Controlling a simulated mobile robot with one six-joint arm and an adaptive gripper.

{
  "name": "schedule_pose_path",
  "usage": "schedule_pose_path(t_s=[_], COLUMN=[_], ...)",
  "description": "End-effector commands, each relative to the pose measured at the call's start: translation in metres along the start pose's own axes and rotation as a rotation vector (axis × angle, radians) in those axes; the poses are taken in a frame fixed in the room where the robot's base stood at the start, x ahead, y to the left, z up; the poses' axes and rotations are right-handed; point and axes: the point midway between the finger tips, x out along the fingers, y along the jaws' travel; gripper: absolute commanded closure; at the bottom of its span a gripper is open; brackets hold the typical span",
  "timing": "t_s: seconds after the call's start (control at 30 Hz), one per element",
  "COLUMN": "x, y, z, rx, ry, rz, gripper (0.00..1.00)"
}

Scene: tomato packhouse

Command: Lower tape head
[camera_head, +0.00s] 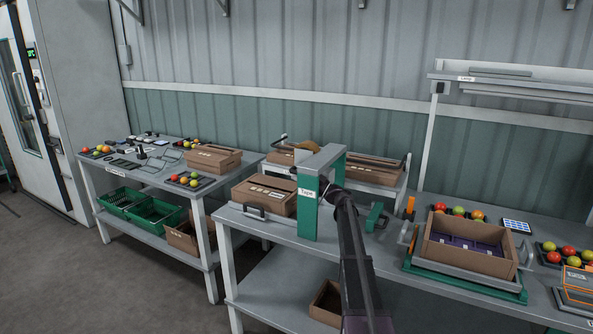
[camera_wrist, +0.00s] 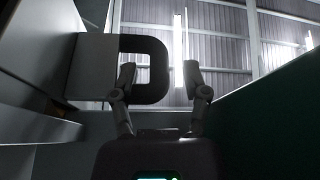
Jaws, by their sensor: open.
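In the wrist view, a dark D-shaped handle (camera_wrist: 158,70) sticks out from a pale grey block (camera_wrist: 92,65). My gripper (camera_wrist: 162,82) is open, its fingers pointing up on either side of part of the handle. I cannot tell whether they touch it. In the head view, my arm reaches the post's right side and the fingers are hidden. A closed brown carton (camera_head: 264,196) lies left of the post.
A green panel (camera_wrist: 270,115) rises close on my gripper's right in the wrist view. An open carton (camera_head: 470,245) with purple inserts stands to the right on a green-based stand. More cartons (camera_head: 372,170) lie behind the post. A green bracket (camera_head: 376,217) stands right of my arm.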

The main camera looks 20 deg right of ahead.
Motion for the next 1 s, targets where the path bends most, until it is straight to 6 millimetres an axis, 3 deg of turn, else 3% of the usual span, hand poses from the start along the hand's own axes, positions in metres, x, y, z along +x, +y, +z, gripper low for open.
schedule_pose_path(t_s=[0.2, 0.53, 0.57, 0.7, 0.77, 1.0], x=[0.0140, 0.0147, 0.0146, 0.0143, 0.0141, 0.0135], y=[0.0002, 0.0003, 0.0004, 0.0006, 0.0006, 0.0004], z=[-0.0004, 0.0000, -0.0001, -0.0002, -0.0002, 0.0010], rx=[0.000, -0.001, -0.001, -0.001, -0.001, -0.001], ry=[0.000, 0.000, 0.000, 0.000, 0.000, 0.000], rz=[0.000, 0.001, 0.001, 0.001, 0.001, 0.001], gripper=[0.40, 0.40, 0.43, 0.85, 1.00, 1.00])
